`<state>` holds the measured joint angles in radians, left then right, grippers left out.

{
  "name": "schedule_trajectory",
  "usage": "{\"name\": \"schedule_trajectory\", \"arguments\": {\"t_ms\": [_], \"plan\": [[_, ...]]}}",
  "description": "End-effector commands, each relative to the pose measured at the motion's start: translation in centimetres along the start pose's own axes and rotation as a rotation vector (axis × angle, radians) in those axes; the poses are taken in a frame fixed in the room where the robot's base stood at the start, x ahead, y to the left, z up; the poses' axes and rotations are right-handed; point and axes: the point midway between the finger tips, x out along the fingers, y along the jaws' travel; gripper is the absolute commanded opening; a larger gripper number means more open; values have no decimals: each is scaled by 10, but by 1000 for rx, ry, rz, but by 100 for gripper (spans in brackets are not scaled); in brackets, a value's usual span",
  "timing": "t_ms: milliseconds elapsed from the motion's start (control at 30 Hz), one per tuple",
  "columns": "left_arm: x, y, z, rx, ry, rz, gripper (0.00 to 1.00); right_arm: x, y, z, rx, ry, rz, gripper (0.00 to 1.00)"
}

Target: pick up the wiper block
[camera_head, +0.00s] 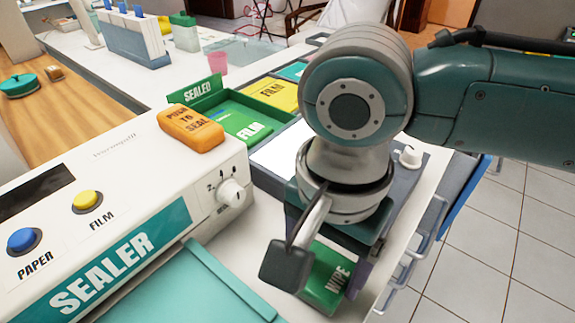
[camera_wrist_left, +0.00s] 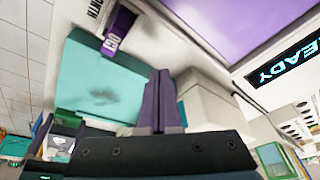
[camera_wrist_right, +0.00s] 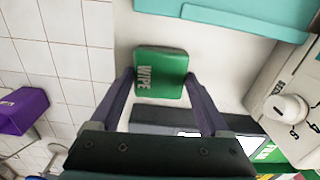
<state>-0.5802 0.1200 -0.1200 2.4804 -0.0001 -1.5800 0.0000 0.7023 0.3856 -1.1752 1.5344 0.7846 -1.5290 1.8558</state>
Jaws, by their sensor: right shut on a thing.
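The wiper block is a green block (camera_head: 324,280) marked "WIPE" at the bottom right of the head view, near the counter's front edge. In the right wrist view the block (camera_wrist_right: 163,62) sits between the tips of my purple fingers. My right gripper (camera_wrist_right: 160,78) is shut on the block's two sides. I cannot tell whether the block still touches the counter. My left gripper (camera_wrist_left: 158,102) shows only in the left wrist view, with its purple fingers together and nothing between them.
The white sealer (camera_head: 120,215) with an orange "PUSH TO SEAL" bar (camera_head: 190,128) stands left of the block. A teal tray (camera_head: 190,290) lies in front of it. Green and yellow film trays (camera_head: 270,93) stand behind. The tiled floor (camera_head: 500,230) lies beyond the counter's right edge.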

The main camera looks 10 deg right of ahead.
Motion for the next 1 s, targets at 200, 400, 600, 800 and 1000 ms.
{"name": "schedule_trajectory", "arguments": {"t_ms": [200, 400, 600, 800, 1000], "plan": [[0, 0, 0, 0, 0, 0, 0, 0, 0, 0, 0, 0, 0, 43], [0, 0, 0, 0, 0, 0, 0, 0, 0, 0, 0, 0, 0, 21], [0, 0, 0, 0, 0, 0, 0, -1, 0, 0, 0, 0, -1, 21], [-4, 0, -1, 0, 0, 0, 0, -12, -1, 0, 0, -1, -2, 21], [-15, 0, -5, 0, 0, 0, 0, -49, -1, 0, -1, -1, -4, 21]]}}
